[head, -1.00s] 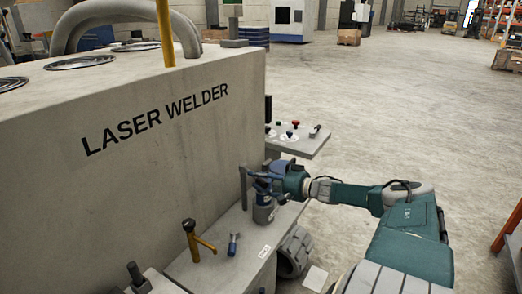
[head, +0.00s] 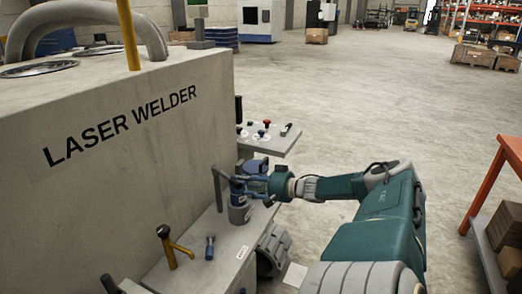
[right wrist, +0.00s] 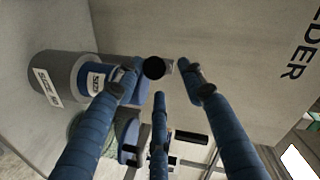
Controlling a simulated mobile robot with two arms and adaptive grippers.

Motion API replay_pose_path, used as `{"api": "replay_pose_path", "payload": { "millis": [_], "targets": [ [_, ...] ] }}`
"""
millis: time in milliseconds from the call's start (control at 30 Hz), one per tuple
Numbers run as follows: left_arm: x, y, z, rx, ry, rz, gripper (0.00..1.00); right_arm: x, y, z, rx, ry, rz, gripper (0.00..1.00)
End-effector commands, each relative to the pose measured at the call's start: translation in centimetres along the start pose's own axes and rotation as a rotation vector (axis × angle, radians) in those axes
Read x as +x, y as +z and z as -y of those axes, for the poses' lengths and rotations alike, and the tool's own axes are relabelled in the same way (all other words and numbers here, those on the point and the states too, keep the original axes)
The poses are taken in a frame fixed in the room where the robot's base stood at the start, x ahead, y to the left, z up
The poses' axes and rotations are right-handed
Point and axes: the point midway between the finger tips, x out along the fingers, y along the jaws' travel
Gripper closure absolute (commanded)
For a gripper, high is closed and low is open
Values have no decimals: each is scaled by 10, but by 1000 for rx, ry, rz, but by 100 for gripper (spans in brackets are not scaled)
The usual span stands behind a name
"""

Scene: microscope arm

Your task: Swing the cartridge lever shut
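A grey and blue cartridge cylinder (head: 240,211) stands upright on the grey ledge of the laser welder. In the right wrist view it lies at the left (right wrist: 92,80). A grey post (head: 218,187) rises beside it. A black round knob (right wrist: 153,68) on a short grey stem, apparently the lever's end, shows end-on between my fingertips. My right gripper (head: 243,184) is at the top of the cylinder, beside the post. In the right wrist view its blue fingers (right wrist: 163,78) are spread around the knob; contact is unclear. My left gripper is out of view.
The laser welder's wall (head: 130,150) stands close on the left. A yellow-handled lever (head: 171,247) and a small blue handle (head: 210,247) are nearer on the ledge. A button panel (head: 265,137) juts out behind. An orange-framed rack (head: 493,180) is at right; floor between is open.

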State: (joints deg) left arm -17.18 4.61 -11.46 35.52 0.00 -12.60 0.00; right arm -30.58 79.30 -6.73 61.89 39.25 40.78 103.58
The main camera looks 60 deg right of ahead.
Motion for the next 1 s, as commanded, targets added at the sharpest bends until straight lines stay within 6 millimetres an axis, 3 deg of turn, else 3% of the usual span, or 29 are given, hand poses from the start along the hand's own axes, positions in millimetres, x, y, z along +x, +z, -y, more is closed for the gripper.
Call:
{"api": "replay_pose_path", "payload": {
  "millis": [567,1000],
  "targets": [
    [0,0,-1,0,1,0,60,-31,8,2,16,-12,9,60],
    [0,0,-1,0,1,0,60,-73,2,2,1,-4,3,60]
  ]
}}
